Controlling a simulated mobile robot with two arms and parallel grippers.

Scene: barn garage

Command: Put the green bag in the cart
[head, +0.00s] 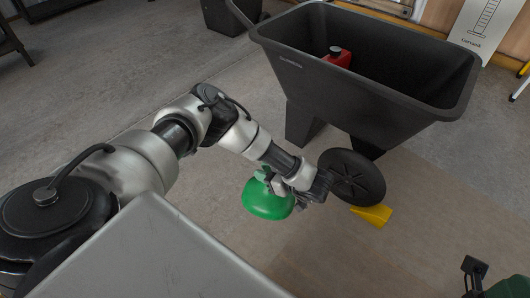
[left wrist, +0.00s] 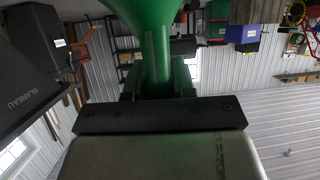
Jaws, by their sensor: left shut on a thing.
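The green bag (head: 267,200) hangs in my left gripper (head: 272,178), which is shut on its upper part. The bag is in the air over the floor, in front of the cart and outside it. In the left wrist view the green bag (left wrist: 155,50) fills the upper middle, with a narrow neck running down to the jaws. The cart (head: 420,105) is a black, deep tub with a wide open top. Part of its dark side also shows in the left wrist view (left wrist: 25,85). My right gripper is not in view.
A red object (head: 338,57) is inside the cart. The cart's black wheel (head: 352,178) is close beside my left wrist, with a yellow wedge (head: 374,215) at its foot. A dark and green object (head: 508,287) is at the lower right. Bare floor lies left of the cart.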

